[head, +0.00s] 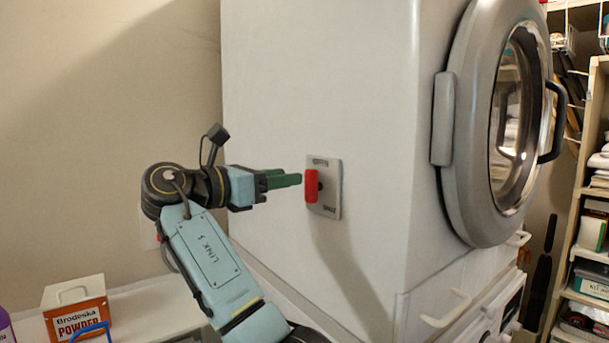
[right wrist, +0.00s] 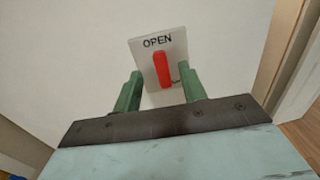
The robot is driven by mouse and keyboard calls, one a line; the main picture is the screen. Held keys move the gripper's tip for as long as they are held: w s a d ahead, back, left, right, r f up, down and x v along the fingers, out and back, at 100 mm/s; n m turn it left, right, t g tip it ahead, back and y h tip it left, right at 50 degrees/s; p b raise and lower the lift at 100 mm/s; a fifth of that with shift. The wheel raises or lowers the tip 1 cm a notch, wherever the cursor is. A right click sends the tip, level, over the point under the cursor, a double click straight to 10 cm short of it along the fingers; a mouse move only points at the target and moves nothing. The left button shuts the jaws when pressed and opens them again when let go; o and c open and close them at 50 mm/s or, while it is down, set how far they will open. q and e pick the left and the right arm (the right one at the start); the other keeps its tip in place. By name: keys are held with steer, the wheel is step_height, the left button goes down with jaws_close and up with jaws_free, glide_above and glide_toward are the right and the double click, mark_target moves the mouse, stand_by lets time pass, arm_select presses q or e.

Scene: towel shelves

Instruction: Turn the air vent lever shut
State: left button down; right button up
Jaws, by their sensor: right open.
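The red air vent lever (head: 311,186) stands upright on a pale plate (head: 334,200) on the side of the white machine. The lever (right wrist: 162,71) also shows in the right wrist view, upright below the word OPEN on the plate (right wrist: 146,57). A SHUT label is at the plate's lower right in the head view. My right gripper (head: 300,179) points at the lever, its green fingertips right at it. In the right wrist view my right gripper (right wrist: 160,73) is open, one finger on each side of the lever; I cannot tell whether they touch it. My left gripper is out of view.
The white machine (head: 300,80) has a round door (head: 462,120) with a dark handle on the right. A shelf unit (head: 563,260) stands beyond it. A Brodeska powder box (head: 75,309) sits on a white ledge (head: 150,305) at lower left.

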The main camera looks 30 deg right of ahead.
mark_target(307, 173)
steer(key=d, duration=0.6)
steer(key=shift+w, duration=0.2)
steer(key=shift+a, duration=0.1)
steer(key=shift+c, duration=0.4)
jaws_close()
